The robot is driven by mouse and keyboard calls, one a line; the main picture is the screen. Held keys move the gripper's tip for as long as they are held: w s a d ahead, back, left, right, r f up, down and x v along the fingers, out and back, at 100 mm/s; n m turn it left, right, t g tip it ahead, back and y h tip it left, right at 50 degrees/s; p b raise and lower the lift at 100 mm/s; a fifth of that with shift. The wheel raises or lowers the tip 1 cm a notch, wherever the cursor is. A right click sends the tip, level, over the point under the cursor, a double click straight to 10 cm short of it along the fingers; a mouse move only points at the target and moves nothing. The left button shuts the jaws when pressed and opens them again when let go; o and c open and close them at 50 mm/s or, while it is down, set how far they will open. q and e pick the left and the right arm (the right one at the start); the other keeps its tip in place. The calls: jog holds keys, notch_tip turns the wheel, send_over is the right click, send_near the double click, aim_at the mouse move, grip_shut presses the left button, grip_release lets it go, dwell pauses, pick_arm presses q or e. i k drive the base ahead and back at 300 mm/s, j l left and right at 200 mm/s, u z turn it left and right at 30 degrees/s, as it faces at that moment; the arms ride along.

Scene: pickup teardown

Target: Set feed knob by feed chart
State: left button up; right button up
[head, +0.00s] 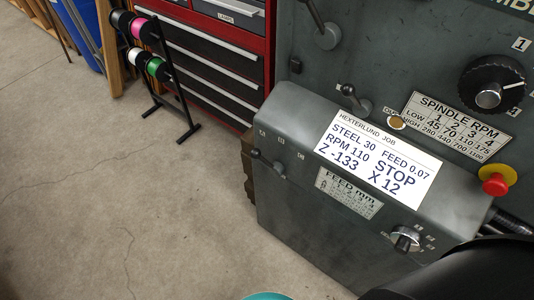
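The feed knob (405,239) is a silver and dark rotary knob low on the right of the grey machine's front box, with small position marks around it. Its exact setting is too small to tell. The feed chart (348,193) is a white "FEED mm" plate left of the knob, its figures too small to read. A white job card (378,160) on the sloped top reads "STEEL 30, FEED 0.07, RPM 110, STOP, Z -133, X 12". Neither of my grippers can be seen.
A small lever (268,160) sits on the box's left. A spindle chart (456,123), black selector knob (492,84) and red emergency button (495,180) are above right. A large dark rounded shape covers the bottom right corner. A spool rack (165,80) stands left; the floor (110,190) is clear.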

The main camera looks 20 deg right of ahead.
aim_at(406, 239)
jog(key=z, duration=2.3)
